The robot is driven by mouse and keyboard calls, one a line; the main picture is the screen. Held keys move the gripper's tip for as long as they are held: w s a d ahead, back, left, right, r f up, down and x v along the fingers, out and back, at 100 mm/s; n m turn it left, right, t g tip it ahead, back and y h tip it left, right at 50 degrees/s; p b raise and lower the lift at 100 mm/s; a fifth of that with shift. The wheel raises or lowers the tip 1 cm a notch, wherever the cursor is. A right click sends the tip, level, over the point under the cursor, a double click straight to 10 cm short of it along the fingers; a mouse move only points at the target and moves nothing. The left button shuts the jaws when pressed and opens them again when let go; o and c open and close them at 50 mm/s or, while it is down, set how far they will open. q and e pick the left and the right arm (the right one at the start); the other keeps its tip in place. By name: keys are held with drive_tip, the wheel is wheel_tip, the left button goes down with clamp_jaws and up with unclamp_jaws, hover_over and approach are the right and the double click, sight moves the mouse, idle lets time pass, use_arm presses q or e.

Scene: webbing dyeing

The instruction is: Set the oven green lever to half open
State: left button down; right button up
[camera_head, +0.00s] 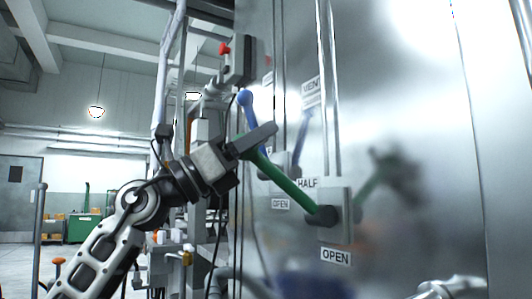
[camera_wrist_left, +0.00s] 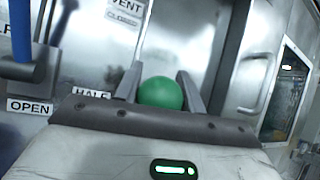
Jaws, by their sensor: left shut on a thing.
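The green lever (camera_head: 285,181) is on the metal oven wall in the head view. It slants up and left from its pivot on a grey plate (camera_head: 335,228), passing close beside the HALF label (camera_head: 307,183). The OPEN label (camera_head: 336,257) is below the pivot. My left gripper (camera_head: 252,143) is shut on the lever's upper end. In the left wrist view the lever's green ball knob (camera_wrist_left: 160,93) sits between the two fingers, which hide part of it in the head view. My right gripper is not in view.
A blue lever (camera_head: 246,108) stands left of the green one, with its own OPEN label (camera_head: 280,204); it also shows in the left wrist view (camera_wrist_left: 20,32). A VENT label (camera_head: 311,88) is above. A red-knobbed switch (camera_head: 225,48), pipes and cables crowd the left side.

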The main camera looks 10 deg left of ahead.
use_arm(q)
drive_tip(key=shift+s+a+f, duration=0.1)
drive_tip(key=shift+a+f, duration=0.05)
idle(0.3)
drive_tip(key=c, duration=0.9)
unclamp_jaws()
drive_tip(key=shift+a+f, duration=0.2)
drive_tip(key=shift+f, duration=0.05)
drive_tip(key=b+v, duration=0.4)
drive_tip(key=v, duration=1.1)
drive_tip(key=shift+s+f, duration=0.1)
drive_tip(key=shift+s, duration=0.05)
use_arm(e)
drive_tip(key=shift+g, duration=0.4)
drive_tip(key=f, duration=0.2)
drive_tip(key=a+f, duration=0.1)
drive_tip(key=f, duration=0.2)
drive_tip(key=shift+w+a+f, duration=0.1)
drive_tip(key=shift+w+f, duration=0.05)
